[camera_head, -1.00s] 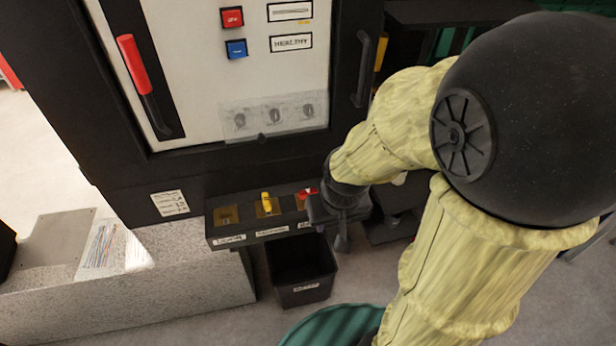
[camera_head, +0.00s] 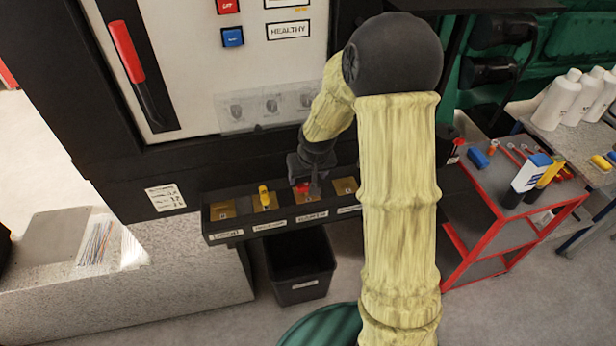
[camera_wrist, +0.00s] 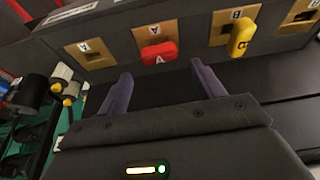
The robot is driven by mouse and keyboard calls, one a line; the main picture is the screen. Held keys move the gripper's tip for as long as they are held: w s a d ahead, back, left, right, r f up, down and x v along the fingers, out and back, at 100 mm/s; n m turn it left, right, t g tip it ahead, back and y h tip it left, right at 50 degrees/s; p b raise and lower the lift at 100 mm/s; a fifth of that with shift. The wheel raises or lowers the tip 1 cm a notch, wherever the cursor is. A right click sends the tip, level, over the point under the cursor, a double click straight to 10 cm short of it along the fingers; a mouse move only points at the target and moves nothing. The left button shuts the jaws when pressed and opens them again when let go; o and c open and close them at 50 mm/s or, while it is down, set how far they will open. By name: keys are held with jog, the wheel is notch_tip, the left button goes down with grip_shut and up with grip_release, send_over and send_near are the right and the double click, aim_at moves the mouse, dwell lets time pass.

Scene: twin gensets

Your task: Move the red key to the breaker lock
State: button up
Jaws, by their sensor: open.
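The red key (camera_head: 303,187), marked A in the wrist view (camera_wrist: 159,52), sits in a brass plate on the black lock shelf. My gripper (camera_head: 309,182) is at the shelf close by it. In the wrist view my two fingers (camera_wrist: 161,72) are apart, and the red key shows just beyond the gap between their tips, with nothing held. A yellow key (camera_head: 264,196), marked B in the wrist view (camera_wrist: 241,38), sits in the neighbouring plate. Empty brass plates (camera_head: 345,186) (camera_head: 222,210) are at both sides. I cannot tell from the small labels which is the breaker lock.
The black cabinet (camera_head: 150,200) stands behind the shelf. A black bin (camera_head: 302,290) is below it. A red-framed cart (camera_head: 480,235) with bottles and tools stands at the right. A pale block (camera_head: 120,300) is at the lower left.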

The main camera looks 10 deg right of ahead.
aim_at(306, 184)
dwell(0.3)
jog(key=shift+b+x, duration=1.9)
jog(key=shift+x, duration=0.85)
jog(key=c, duration=1)
jog(key=shift+o, duration=0.2)
jog(key=shift+r+p, duration=2.1)
jog(key=shift+r, duration=0.5)
